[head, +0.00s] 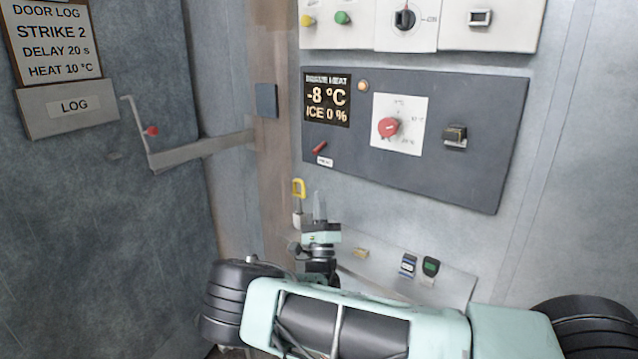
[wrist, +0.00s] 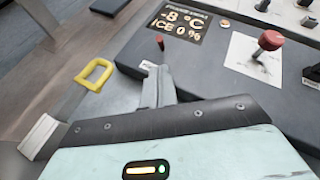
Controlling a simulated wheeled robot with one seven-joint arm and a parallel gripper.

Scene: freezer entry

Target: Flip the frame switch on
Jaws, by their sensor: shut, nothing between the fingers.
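The frame switch is a small red lever (head: 320,147) low on the left of the dark grey panel (head: 470,185), above a small white label. In the head view the lever leans up to the right. It also shows in the wrist view (wrist: 160,42), just beyond my fingertips. My gripper (head: 319,205) is shut and empty, pointing up, below the switch in the head view. In the wrist view my gripper (wrist: 158,85) partly covers the panel edge near the label. I see a gap between fingertips and lever, but cannot tell its depth.
The panel display (head: 327,98) reads -8 °C and ICE 0 %. A yellow-handled item (head: 299,188) is left of my gripper. A shelf (head: 445,287) holding small items lies below.

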